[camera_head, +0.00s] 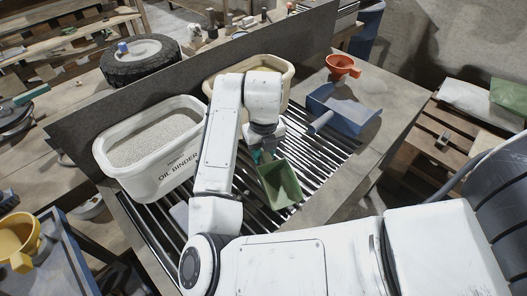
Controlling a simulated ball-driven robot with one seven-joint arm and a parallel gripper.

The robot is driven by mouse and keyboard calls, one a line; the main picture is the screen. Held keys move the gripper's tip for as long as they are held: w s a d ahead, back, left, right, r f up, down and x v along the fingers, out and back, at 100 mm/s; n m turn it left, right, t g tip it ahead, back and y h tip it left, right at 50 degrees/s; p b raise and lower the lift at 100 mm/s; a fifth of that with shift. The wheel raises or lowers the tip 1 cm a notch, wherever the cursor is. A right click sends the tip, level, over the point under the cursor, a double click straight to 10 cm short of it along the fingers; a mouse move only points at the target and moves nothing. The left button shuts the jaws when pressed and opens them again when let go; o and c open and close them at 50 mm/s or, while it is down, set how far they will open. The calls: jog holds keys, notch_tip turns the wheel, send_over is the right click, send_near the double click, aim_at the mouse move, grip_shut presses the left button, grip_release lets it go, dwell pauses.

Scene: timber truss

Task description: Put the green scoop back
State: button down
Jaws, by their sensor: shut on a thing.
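The green scoop (280,184) is in the middle of the view, over the slatted grate (317,160). My gripper (264,155) is at the scoop's upper left end and is shut on it, around the handle side. My wrist partly hides the fingers and the handle. I cannot tell whether the scoop touches the grate. A white bin labelled OIL BINDER (171,183), filled with grey granules, stands left of my arm. A second, cream bin (287,77) stands behind my arm, which hides much of it.
A blue scoop (343,112) lies at the right of the grate, near an orange funnel (343,66). A grey upright panel (75,124) runs behind the bins. A tyre (139,61) lies beyond it. A yellow funnel (19,238) is at the lower left. The grate's front right is clear.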

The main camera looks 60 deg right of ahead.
jog(key=shift+f, duration=0.15)
jog(key=c, duration=0.8)
grip_release()
notch_tip(320, 180, up, 12)
jog(key=shift+s+a+p, duration=0.15)
jog(key=shift+p, duration=0.2)
